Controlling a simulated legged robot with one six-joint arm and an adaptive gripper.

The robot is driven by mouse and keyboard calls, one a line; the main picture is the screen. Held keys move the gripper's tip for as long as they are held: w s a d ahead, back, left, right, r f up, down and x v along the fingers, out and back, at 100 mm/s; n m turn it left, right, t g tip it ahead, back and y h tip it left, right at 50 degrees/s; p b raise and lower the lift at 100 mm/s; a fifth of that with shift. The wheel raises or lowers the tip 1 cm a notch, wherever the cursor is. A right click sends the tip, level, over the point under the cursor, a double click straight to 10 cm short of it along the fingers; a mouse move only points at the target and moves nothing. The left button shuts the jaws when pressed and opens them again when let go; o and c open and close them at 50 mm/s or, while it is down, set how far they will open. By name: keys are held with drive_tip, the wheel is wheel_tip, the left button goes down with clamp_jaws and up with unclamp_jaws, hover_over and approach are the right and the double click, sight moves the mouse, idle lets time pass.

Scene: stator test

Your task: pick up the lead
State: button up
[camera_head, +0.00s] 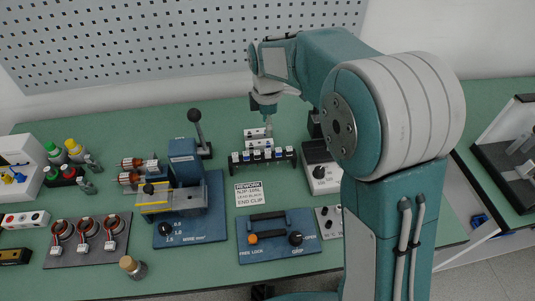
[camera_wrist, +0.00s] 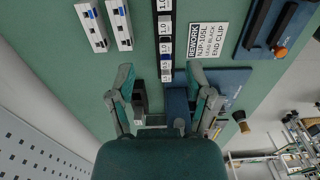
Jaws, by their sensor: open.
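The sign (camera_head: 249,193) on the bench reads "REWORK", a part code, "LEAD BLACK" and "END CLIP"; it also shows in the wrist view (camera_wrist: 207,40). I cannot single out the lead with certainty. A black rack (camera_head: 291,163) with several small white and blue labelled pieces stands behind the sign; in the wrist view the rack (camera_wrist: 155,8) runs down from the top edge. My gripper (camera_head: 266,108) hangs above the white blocks behind the rack. In the wrist view my gripper (camera_wrist: 158,74) has its two fingers spread wide, with nothing held between them.
White blocks (camera_head: 256,133) lie behind the rack. A blue press (camera_head: 186,162) with a black-knobbed lever (camera_head: 196,124) stands left. A blue plate with a black handle (camera_head: 268,223) lies in front, a grey box (camera_head: 321,168) right.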

hover_over(267, 151)
drive_tip(key=f, duration=0.4)
drive_tip(key=shift+w, duration=0.35)
drive_tip(key=f, duration=0.5)
drive_tip(key=shift+s+f, duration=0.25)
drive_tip(key=shift+f, duration=0.1)
clamp_jaws()
